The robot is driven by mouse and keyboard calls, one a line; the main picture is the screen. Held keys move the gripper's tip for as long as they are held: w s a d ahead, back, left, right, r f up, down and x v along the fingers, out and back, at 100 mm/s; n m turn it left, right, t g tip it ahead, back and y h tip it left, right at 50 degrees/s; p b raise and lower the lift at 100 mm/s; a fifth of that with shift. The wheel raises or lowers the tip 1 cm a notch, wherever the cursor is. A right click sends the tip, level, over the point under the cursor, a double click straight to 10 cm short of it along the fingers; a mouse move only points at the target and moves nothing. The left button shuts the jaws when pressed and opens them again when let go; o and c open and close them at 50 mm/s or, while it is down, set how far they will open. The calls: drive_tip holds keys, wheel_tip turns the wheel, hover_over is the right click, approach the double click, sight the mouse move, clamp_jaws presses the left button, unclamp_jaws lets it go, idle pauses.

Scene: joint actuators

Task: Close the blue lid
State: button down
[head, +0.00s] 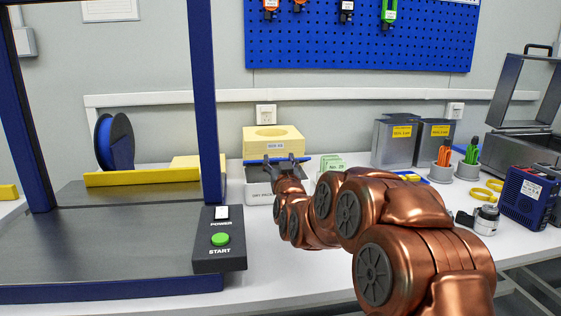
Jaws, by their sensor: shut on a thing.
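The blue lid (252,162) shows as a thin, nearly edge-on blue strip just above a white box (259,194) with dark lettering, near the back of the table. My gripper (284,161) is at the lid and shut on it. The gripper and wrist cover the middle of the lid and part of the box. I cannot tell whether the lid touches the box rim.
A yellow block (290,140) with a round hollow stands behind the box. A blue-framed machine (205,100) with a control box (220,255) is at left. Grey containers (391,145), pen cups (441,172) and yellow rings (482,194) are at right. The front table is partly clear.

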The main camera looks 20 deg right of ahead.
drive_tip(key=shift+s+f, duration=0.1)
drive_tip(key=shift+f, duration=0.4)
drive_tip(key=c, duration=0.5)
unclamp_jaws()
drive_tip(key=shift+o, duration=1.3)
drive_tip(key=shift+r, duration=0.1)
drive_tip(key=shift+s, duration=0.1)
drive_tip(key=v, duration=0.7)
drive_tip(key=shift+s+a, duration=0.1)
drive_tip(key=shift+a, duration=0.05)
